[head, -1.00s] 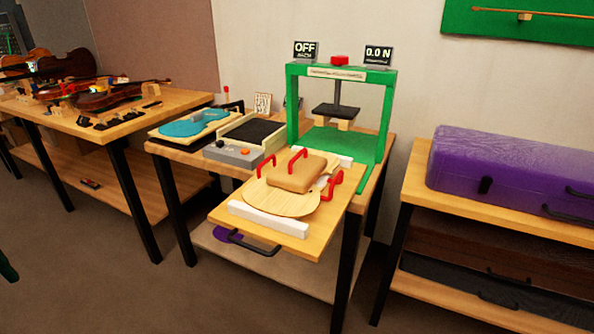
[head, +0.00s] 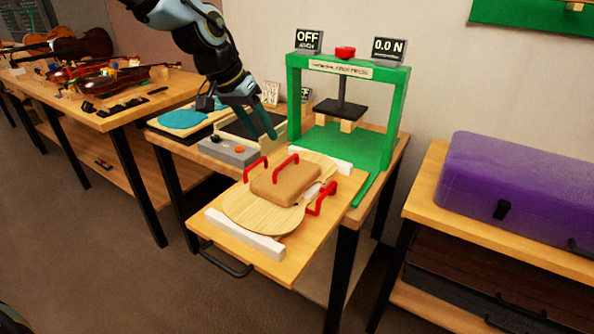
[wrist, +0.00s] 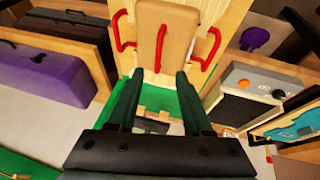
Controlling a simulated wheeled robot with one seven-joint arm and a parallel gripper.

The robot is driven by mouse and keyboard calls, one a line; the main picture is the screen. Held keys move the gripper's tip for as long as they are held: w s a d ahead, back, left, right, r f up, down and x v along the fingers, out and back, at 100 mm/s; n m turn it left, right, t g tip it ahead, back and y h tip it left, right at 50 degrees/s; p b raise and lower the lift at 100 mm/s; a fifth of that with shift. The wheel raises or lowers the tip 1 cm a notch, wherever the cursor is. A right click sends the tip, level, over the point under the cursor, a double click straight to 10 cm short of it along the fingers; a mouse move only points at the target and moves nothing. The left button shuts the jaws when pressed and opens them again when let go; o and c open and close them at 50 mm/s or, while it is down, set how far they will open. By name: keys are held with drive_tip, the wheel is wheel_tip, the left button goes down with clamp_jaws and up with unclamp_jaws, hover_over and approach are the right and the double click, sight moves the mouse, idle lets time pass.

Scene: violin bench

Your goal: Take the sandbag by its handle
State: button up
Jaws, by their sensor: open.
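The sandbag (head: 284,184) is a tan, rounded block with a red handle (head: 287,160) on top. It lies on a pale wooden violin plate (head: 248,212) on the pulled-out board. In the wrist view the sandbag (wrist: 172,28) is at the top centre, with its handle (wrist: 159,48) seen as a thin red line. My gripper (head: 264,128) is above the grey control box, behind and left of the sandbag, apart from it. Its two green fingers (wrist: 158,80) are spread and empty in the wrist view.
Two other red handles, left (head: 256,168) and right (head: 322,198), stand close beside the sandbag. White bars (head: 244,236) lie on the board (head: 282,262). A green press frame (head: 395,105) rises behind, and the grey control box (head: 228,150) is at left.

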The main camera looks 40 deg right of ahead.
sight(286, 161)
drive_tip(key=x, duration=0.3)
drive_tip(key=p+x, duration=0.1)
drive_tip(key=x, duration=0.2)
drive_tip(key=d+p+x, duration=0.1)
drive_tip(key=x, duration=0.3)
drive_tip(key=shift+r, duration=0.3)
drive_tip(key=shift+d+f, duration=0.2)
drive_tip(key=shift+f, duration=0.25)
clamp_jaws()
drive_tip(key=shift+d+r, duration=0.1)
drive_tip(key=shift+r, duration=0.05)
idle(0.5)
